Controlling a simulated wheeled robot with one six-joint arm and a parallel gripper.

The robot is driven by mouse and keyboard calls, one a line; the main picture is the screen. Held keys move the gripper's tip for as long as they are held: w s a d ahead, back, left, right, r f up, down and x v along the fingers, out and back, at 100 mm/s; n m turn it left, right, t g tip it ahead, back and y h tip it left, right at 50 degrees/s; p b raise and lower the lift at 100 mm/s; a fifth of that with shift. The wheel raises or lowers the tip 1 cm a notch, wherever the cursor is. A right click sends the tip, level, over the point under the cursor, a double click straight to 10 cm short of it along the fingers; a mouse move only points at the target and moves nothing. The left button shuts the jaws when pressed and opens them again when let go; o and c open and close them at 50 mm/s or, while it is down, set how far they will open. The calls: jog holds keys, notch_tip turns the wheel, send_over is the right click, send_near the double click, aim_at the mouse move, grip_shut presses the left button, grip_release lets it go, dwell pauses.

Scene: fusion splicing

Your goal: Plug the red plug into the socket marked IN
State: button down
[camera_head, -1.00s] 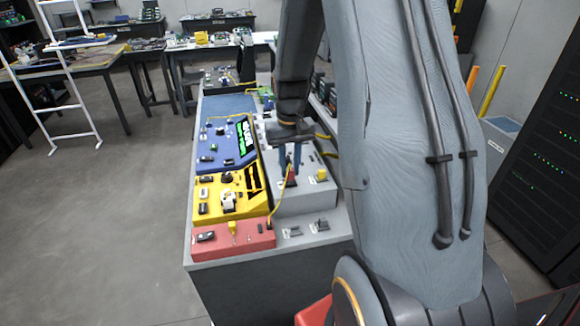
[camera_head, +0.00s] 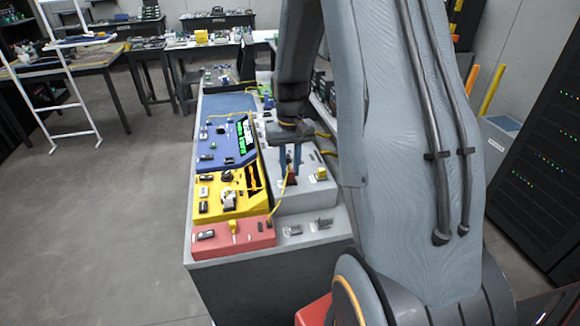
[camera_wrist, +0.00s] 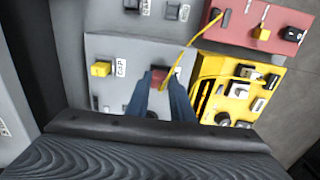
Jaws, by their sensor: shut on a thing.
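My gripper (camera_head: 291,172) is shut on the red plug (camera_head: 292,181), its two blue fingers reaching down over the grey panel (camera_head: 318,200). In the wrist view the red plug (camera_wrist: 159,75) shows between the fingertips (camera_wrist: 160,86), with a yellow cable (camera_wrist: 188,46) running from it towards the red panel. The plug is at or just above the grey panel; I cannot tell whether it touches. A yellow plug (camera_wrist: 101,69) sits on the grey panel beside a white label (camera_wrist: 120,68) too small to read surely. I cannot make out the IN mark; the fingers hide part of the panel.
A yellow panel (camera_head: 243,205), a red panel (camera_head: 262,241) and a blue panel (camera_head: 232,160) with a lit green display stand left of the grey panel. Small black parts (camera_head: 321,223) lie on the bench front. Free floor (camera_head: 100,220) lies to the left.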

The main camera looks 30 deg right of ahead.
jog(key=shift+f, duration=0.1)
jog(key=c, duration=1.5)
grip_release()
jog(key=shift+o, duration=0.2)
jog(key=shift+r+b, duration=1.1)
jog(key=shift+r, duration=2.8)
jog(key=s+a+f+n+t+b, duration=0.1)
jog(key=s+a+f+n, duration=0.2)
jog(key=s+a, duration=1.2)
jog(key=shift+f, duration=0.2)
